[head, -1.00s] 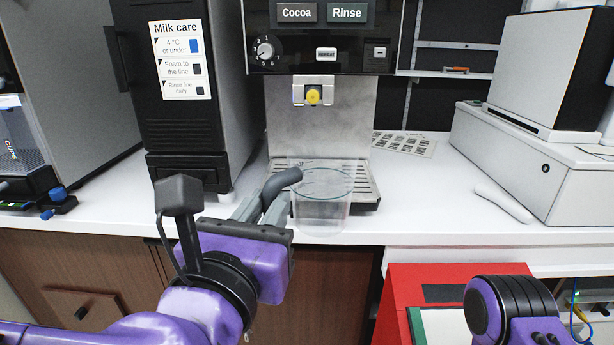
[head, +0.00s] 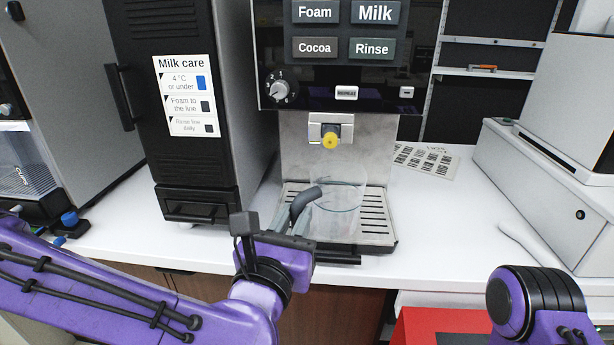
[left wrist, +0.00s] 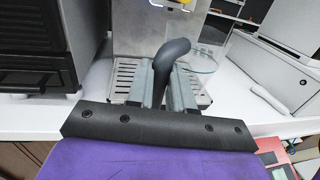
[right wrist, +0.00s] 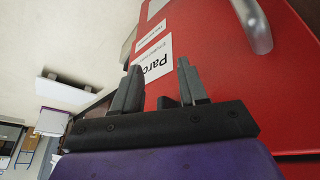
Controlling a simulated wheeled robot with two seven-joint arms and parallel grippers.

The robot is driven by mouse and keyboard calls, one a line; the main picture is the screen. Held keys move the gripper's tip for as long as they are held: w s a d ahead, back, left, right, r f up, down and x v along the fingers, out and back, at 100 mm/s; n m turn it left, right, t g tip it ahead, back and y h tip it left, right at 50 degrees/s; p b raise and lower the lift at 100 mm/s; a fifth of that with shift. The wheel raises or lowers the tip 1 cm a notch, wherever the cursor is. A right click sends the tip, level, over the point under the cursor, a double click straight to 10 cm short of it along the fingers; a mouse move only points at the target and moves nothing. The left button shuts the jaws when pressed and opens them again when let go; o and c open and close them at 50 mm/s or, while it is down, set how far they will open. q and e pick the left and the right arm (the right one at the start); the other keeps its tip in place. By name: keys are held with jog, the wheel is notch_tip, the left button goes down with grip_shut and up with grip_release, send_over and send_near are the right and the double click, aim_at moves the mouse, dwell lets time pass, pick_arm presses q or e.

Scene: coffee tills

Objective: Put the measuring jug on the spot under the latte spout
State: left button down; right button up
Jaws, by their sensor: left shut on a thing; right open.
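The measuring jug (head: 342,212) is clear, with a dark grey curved handle (left wrist: 172,58). My left gripper (head: 303,213) is shut on that handle. The jug is upright over the slatted drip tray (head: 376,222) of the coffee machine, below and slightly right of a spout with a yellow tip (head: 331,138). I cannot tell whether its base touches the tray. The jug's rim also shows in the left wrist view (left wrist: 203,66), behind the handle. My right gripper (right wrist: 160,85) is open and empty, in front of a red surface.
A black fridge (head: 185,110) with a milk care sign stands left of the machine. A pale box (head: 545,180) and a white handle-like object (head: 525,245) are on the right. A code sheet (head: 425,160) lies behind. White counter is clear between them.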

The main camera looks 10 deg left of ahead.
pick_arm(q)
jog(key=w+p, duration=0.1)
jog(key=w+r+p, duration=0.1)
jog(key=w+p, duration=0.1)
jog(key=shift+w+f+b, duration=0.2)
jog(key=shift+w+f, duration=0.05)
jog(key=shift+w, duration=0.3)
jog(key=shift+w+f+b, duration=0.15)
jog(key=shift+w+f, duration=0.05)
jog(key=shift+w, duration=0.35)
jog(key=w+p, duration=0.2)
jog(key=w, duration=0.6)
jog(key=f, duration=0.4)
jog(key=w+f, duration=0.1)
jog(key=f, duration=0.1)
jog(key=shift+f, duration=0.35)
jog(key=shift+w+f, duration=0.25)
jog(key=shift+s+f, duration=0.1)
jog(key=shift+f, duration=0.15)
jog(key=c, duration=1)
grip_release()
pick_arm(e)
notch_tip(320, 180, up, 6)
